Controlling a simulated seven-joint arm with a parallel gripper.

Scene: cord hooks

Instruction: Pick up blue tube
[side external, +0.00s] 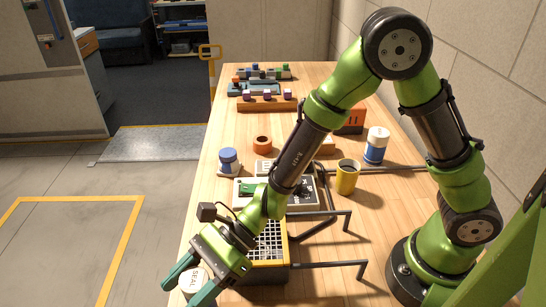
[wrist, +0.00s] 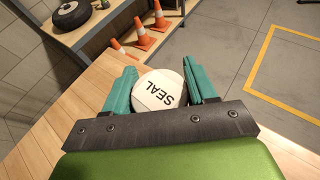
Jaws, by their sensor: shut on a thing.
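My gripper (side external: 184,291) is at the front left edge of the wooden table, pointing down and left. Its teal fingers (wrist: 160,84) are closed on both sides of a round white object marked SEAL (wrist: 158,92). Only its white top or face shows clearly; its body is largely hidden. I cannot tell whether it belongs to a blue tube. A small blue-topped container (side external: 228,160) stands left of centre on the table, apart from my gripper. A white and blue bottle (side external: 376,147) stands upright at the right.
A yellow-black grated box (side external: 270,243) and dark bar hooks (side external: 335,265) lie close right of my gripper. A yellow mug (side external: 346,177) and an orange ring (side external: 262,143) stand farther back. Racks of small parts (side external: 266,101) fill the far end. Open floor lies left.

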